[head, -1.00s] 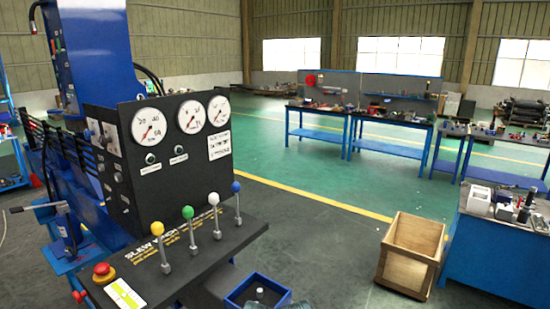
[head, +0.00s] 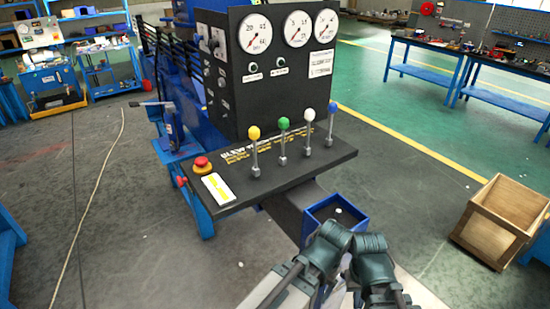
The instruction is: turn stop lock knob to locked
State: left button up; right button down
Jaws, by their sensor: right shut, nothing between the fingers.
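A red mushroom-shaped stop knob (head: 202,163) on a yellow base sits at the left end of the dark control shelf (head: 310,167). A second, smaller red knob (head: 181,181) shows at the shelf's left front edge. No marking readable here tells which is the stop lock knob or whether it is locked. My right gripper (head: 376,278) is at the bottom, right of centre, shut and empty, well apart from both knobs. My left arm (head: 320,255) shows beside it; its fingers cannot be made out.
Levers with yellow (head: 254,133), green (head: 284,124), white (head: 310,115) and blue tops rise from the shelf. A gauge panel (head: 285,95) stands behind. A blue open box (head: 338,215) is below the shelf, near my arms. A wooden crate (head: 500,220) is at right. Floor at left is mostly clear.

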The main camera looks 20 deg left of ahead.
aim_at(180, 181)
jog(key=u, duration=1.5)
